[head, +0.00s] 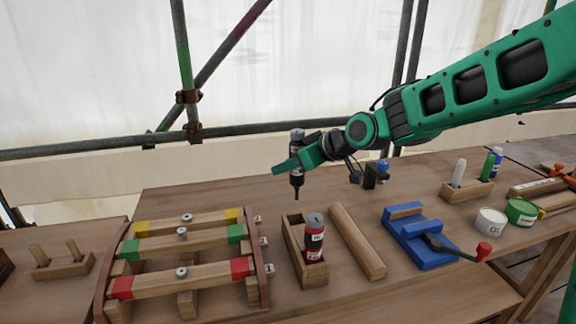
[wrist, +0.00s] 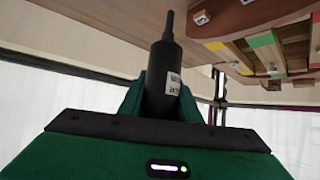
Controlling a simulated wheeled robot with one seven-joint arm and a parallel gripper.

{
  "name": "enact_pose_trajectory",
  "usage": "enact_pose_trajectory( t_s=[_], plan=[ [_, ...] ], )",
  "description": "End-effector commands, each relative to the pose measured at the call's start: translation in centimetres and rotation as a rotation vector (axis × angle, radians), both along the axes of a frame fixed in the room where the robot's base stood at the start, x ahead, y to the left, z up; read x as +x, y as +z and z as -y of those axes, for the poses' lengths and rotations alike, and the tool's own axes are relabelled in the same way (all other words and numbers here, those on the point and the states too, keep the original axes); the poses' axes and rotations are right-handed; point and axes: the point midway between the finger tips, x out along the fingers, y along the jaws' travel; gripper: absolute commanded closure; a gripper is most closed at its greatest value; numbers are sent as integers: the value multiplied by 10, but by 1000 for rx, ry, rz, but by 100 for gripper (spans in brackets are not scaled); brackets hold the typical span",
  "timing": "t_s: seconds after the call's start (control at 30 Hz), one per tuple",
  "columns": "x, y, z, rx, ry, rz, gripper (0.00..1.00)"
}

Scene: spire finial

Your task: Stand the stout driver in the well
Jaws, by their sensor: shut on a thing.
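My gripper (head: 291,168) is shut on a dark driver (head: 297,181) with a grey cap and a thin tip. The driver hangs nearly upright, tip down, in the air above the back of a narrow wooden box (head: 291,240). In the wrist view, the held driver (wrist: 166,80) shows a white label and lies between the green fingers. The box's back part looks empty. I cannot tell which driver is the stout one.
A wooden rack with coloured bars (head: 184,252) stands left of the box. A wooden bar (head: 356,240) lies close on its right, then a blue vise (head: 417,237). Tins (head: 521,212) and a marker holder (head: 466,191) stand further right. Scaffold pipes (head: 190,90) run behind the bench.

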Motion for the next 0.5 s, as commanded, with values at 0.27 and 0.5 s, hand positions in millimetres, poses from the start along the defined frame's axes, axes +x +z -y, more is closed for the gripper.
enact_pose_trajectory(
  t_s=[0.27,0.5],
  plan=[
    [0,-9,0,1,1,-2,100],
    [0,-30,0,2,0,0,100]
  ],
)
